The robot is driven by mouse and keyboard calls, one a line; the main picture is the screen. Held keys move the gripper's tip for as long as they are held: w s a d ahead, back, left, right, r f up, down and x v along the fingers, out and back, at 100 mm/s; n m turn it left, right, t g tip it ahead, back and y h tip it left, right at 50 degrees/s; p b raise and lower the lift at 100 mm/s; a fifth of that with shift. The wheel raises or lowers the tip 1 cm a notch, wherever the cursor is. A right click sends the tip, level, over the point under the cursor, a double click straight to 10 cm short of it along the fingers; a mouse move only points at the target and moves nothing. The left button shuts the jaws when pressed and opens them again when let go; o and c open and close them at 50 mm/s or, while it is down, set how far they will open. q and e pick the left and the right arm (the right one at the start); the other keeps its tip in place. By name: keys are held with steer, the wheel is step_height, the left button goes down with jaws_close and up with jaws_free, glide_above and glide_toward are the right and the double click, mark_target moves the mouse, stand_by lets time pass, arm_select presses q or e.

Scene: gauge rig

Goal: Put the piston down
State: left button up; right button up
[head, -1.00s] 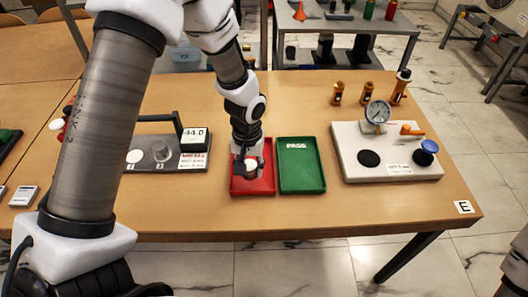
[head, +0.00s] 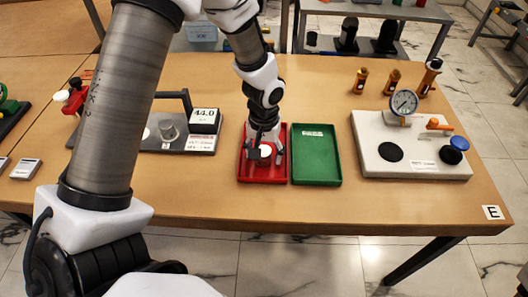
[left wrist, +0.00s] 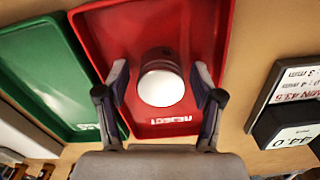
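The piston (left wrist: 162,82), with a round white top and a dark side, stands in the red tray (left wrist: 205,20) marked REJECT. It also shows in the head view (head: 265,151). My left gripper (left wrist: 161,88) is open around the piston, one finger on each side with a visible gap. In the head view the left gripper (head: 266,157) reaches down into the red tray (head: 262,181). My right gripper is not in view.
An empty green PASS tray (head: 315,160) sits directly right of the red tray. A white gauge stand (head: 440,170) is further right. A grey fixture with a 44.0 display (head: 204,116) is at left. Several amber bottles stand behind the gauge.

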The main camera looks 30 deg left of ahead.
mark_target(264, 150)
arm_select(q)
steer(key=shift+r, duration=0.2)
step_height(264, 150, up, 12)
steer(key=p, duration=0.1)
